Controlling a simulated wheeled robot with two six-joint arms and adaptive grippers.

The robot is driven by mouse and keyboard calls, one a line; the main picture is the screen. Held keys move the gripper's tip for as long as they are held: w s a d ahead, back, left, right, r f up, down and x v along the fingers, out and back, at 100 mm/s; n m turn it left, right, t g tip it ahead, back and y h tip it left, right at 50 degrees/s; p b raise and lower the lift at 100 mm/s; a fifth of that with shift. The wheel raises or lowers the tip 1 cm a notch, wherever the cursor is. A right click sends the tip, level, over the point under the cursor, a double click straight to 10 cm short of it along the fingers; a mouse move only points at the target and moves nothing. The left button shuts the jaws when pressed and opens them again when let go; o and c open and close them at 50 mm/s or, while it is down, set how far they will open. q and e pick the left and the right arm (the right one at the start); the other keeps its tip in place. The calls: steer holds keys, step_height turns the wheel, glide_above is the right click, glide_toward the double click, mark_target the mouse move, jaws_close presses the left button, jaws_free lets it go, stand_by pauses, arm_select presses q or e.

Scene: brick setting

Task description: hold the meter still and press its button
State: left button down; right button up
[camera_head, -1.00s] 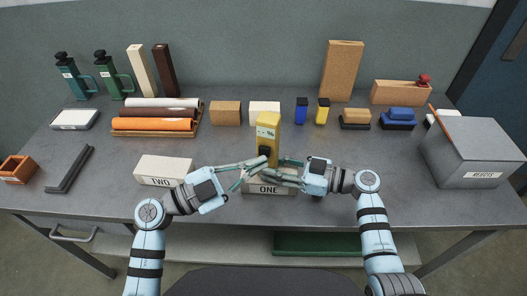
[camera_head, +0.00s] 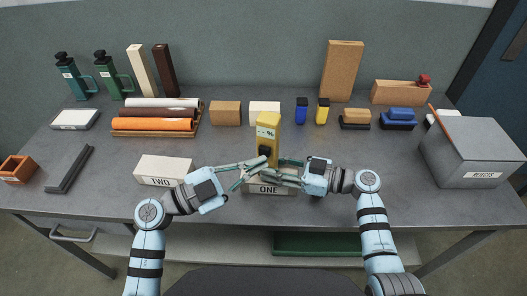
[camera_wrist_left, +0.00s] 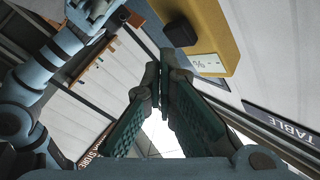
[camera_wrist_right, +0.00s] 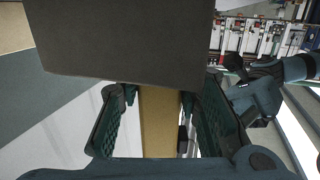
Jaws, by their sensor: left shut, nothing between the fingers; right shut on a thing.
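The yellow meter (camera_head: 268,120) stands upright at the block marked ONE (camera_head: 268,190), its pale "%" display (camera_head: 266,132) facing me. Its black button (camera_wrist_left: 180,32) shows in the left wrist view, with the display (camera_wrist_left: 206,63) beside it. My left gripper (camera_head: 263,162) is shut and empty, its tips (camera_wrist_left: 163,68) close to the button; I cannot tell whether they touch. My right gripper (camera_head: 282,166) is shut on the meter; in the right wrist view the yellow body (camera_wrist_right: 158,118) is between its fingers. A large grey-brown face (camera_wrist_right: 130,40) hides part of that view.
A white block marked TWO (camera_head: 165,169) lies left of my left gripper. A grey REJECTS bin (camera_head: 470,150) stands at the right. The table's front edge is close.

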arm_select(q)
steer(key=shift+w, duration=0.1)
steer(key=shift+w+d, duration=0.15)
steer(key=shift+w, duration=0.15)
steer(key=shift+w+d, duration=0.1)
steer(key=shift+w, duration=0.35)
stand_by(0.6)
steer(key=shift+s, duration=0.15)
steer(key=shift+s+a, duration=0.25)
steer(key=shift+s, duration=0.45)
steer(key=s, duration=0.2)
steer(key=s+a, duration=0.1)
steer(key=s, duration=0.1)
steer(key=shift+s+a, duration=0.2)
steer(key=shift+s, duration=0.2)
stand_by(0.4)
